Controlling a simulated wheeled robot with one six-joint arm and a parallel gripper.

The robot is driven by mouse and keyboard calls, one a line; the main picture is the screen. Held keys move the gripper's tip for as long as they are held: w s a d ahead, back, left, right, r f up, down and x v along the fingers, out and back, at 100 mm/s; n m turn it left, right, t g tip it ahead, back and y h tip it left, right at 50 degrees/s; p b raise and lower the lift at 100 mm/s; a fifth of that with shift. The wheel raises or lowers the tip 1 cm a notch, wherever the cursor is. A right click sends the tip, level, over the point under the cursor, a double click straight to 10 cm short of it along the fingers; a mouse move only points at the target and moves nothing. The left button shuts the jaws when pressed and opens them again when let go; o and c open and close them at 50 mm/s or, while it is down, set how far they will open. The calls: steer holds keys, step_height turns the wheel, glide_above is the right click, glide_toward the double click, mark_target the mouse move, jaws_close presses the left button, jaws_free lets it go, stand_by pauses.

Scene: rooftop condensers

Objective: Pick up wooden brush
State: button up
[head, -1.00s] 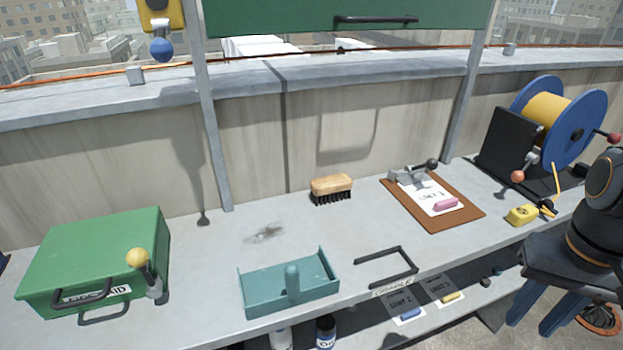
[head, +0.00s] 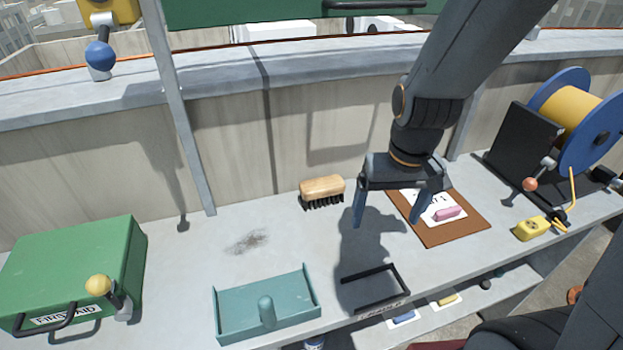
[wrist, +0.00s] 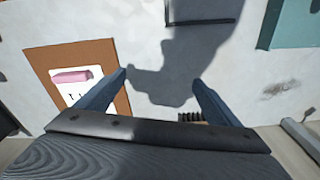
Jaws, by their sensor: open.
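The wooden brush (head: 322,190) has a light wood back and dark bristles facing down. It lies on the grey bench near the wall in the head view. My gripper (head: 388,222) is open and empty, above the bench to the right of the brush and apart from it. In the wrist view my gripper's fingers (wrist: 158,80) are spread.
A clipboard (head: 463,234) with a pink block lies right of the brush. A teal tray (head: 235,318), a black frame handle (head: 372,308) and a green first aid box (head: 70,265) line the front and left. A cable reel (head: 570,120) stands right.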

mark_target(323, 185)
steer(key=shift+o, duration=1.3)
steer(key=w+a+r+n+t+p, duration=0.2)
steer(key=w+a+r+t+p, duration=0.1)
steer(key=w+a+p, duration=0.5)
steer(key=a+r+p, duration=0.1)
steer(key=a, duration=0.2)
steer(key=shift+n+y, duration=0.3)
steer(key=shift+y, duration=0.1)
steer(key=shift+w+a+f, duration=0.25)
steer(key=shift+w+a, duration=0.05)
steer(key=shift+w, duration=0.1)
steer(key=b+x, duration=0.1)
steer(key=x, duration=0.1)
steer(key=shift+w+f, duration=0.1)
steer(key=shift+f, duration=0.15)
steer(key=shift+p+x, duration=0.55)
steer(key=shift+x, duration=1.8)
steer(key=shift+w, duration=0.15)
steer(key=shift+c, duration=0.4)
steer(key=c, duration=1)
